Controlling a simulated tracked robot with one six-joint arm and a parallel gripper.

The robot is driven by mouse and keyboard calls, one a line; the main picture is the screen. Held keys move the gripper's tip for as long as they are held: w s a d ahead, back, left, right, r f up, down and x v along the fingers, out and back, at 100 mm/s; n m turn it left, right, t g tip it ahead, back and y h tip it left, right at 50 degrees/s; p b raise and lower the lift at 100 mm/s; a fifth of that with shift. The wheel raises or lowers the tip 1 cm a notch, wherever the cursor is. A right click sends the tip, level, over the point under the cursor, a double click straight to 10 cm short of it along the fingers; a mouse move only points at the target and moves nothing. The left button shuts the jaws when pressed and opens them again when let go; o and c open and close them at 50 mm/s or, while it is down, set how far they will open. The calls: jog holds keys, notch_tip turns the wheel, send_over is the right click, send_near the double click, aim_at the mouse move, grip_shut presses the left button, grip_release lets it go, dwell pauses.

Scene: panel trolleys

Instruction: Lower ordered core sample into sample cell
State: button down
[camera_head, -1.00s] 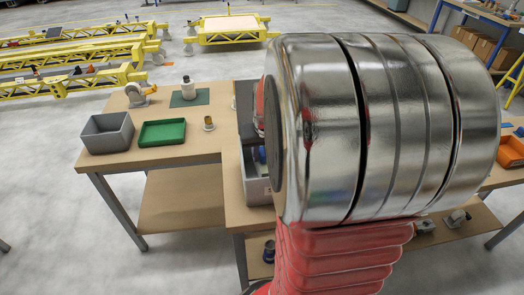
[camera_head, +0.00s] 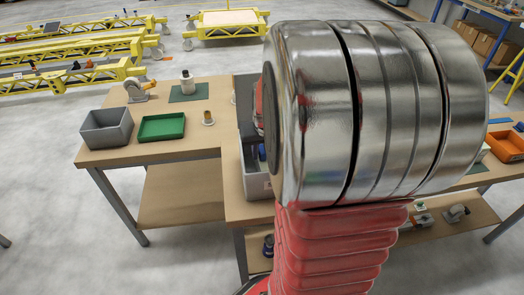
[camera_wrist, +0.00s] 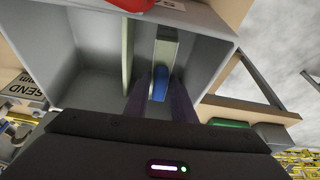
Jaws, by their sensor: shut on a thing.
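In the wrist view my gripper (camera_wrist: 160,104) points into a grey walled box (camera_wrist: 85,88) with upright dividers. Its two dark fingers are closed on a blue piece (camera_wrist: 160,84), which I take to be the core sample. The piece is inside the box outline, beside a pale divider (camera_wrist: 128,58); a grey upright strip (camera_wrist: 166,46) stands right behind it. I cannot tell whether the piece touches the floor of its compartment. In the head view the grey box (camera_head: 256,184) is partly hidden by my arm, with a bit of blue inside; the fingers are hidden there.
An orange bin (camera_head: 506,145) stands at right.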

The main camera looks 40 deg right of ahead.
jog(key=shift+f, duration=0.4)
jog(key=c, duration=1.4)
grip_release()
jog(key=shift+r, duration=0.15)
jog(key=v, duration=1.3)
jog(key=shift+r, duration=0.2)
jog(key=shift+s+a, duration=0.15)
jog(key=shift+s, duration=0.1)
